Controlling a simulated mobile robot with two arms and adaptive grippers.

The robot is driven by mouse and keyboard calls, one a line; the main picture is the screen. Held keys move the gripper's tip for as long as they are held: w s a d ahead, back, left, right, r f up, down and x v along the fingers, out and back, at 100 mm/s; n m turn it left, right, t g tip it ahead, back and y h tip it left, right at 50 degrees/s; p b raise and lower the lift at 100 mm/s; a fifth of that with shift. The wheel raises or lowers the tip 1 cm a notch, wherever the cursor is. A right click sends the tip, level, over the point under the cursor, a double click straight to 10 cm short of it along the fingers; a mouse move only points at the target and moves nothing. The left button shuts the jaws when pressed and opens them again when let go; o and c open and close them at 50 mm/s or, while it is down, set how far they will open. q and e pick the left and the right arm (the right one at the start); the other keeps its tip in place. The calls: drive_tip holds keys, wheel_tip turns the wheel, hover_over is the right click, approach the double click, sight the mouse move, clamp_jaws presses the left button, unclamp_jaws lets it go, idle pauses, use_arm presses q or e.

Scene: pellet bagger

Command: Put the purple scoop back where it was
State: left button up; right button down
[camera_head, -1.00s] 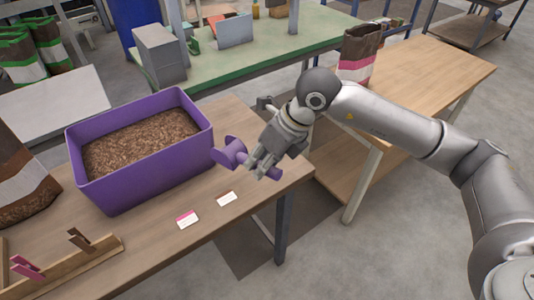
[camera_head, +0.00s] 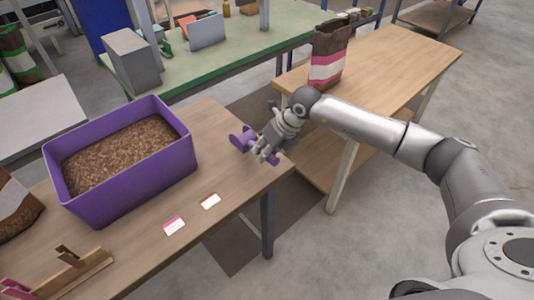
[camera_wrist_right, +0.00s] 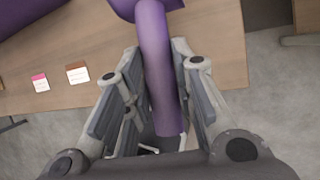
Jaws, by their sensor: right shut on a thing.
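The purple scoop (camera_head: 242,139) is in my right gripper (camera_head: 265,150), above the right end of the wooden table. In the right wrist view its handle (camera_wrist_right: 156,70) runs between the two fingers of the gripper (camera_wrist_right: 153,115), and its bowl is cut off at the top edge. A purple bin (camera_head: 125,185) full of brown pellets (camera_head: 120,155) stands on the table to the left of the scoop, apart from it. I cannot tell whether the scoop touches the table. My left gripper is not in view.
Two small cards, one pink and white (camera_head: 174,226) and one brown and white (camera_head: 210,201), lie on the table (camera_head: 150,250) in front of the bin. A wooden rack with clips (camera_head: 78,270) is at front left. A brown, pink and white bag (camera_head: 327,60) stands on another table behind.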

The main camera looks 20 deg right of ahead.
drive_tip(key=shift+w+d+f, duration=0.25)
drive_tip(key=shift+f, duration=0.2)
drive_tip(key=shift+w+d+f, duration=0.25)
drive_tip(key=shift+f, duration=0.15)
wheel_tip(320, 180, down, 2)
drive_tip(key=shift+f+p, duration=0.1)
drive_tip(key=shift+p, duration=0.7)
drive_tip(key=shift+f, duration=0.45)
drive_tip(key=c, duration=1.2)
unclamp_jaws()
drive_tip(key=shift+d+r, duration=0.1)
drive_tip(key=shift+r, duration=0.05)
drive_tip(key=b+v, duration=0.2)
drive_tip(key=v, duration=0.9)
drive_tip(key=shift+s+r, duration=0.25)
drive_tip(key=shift+r, duration=0.05)
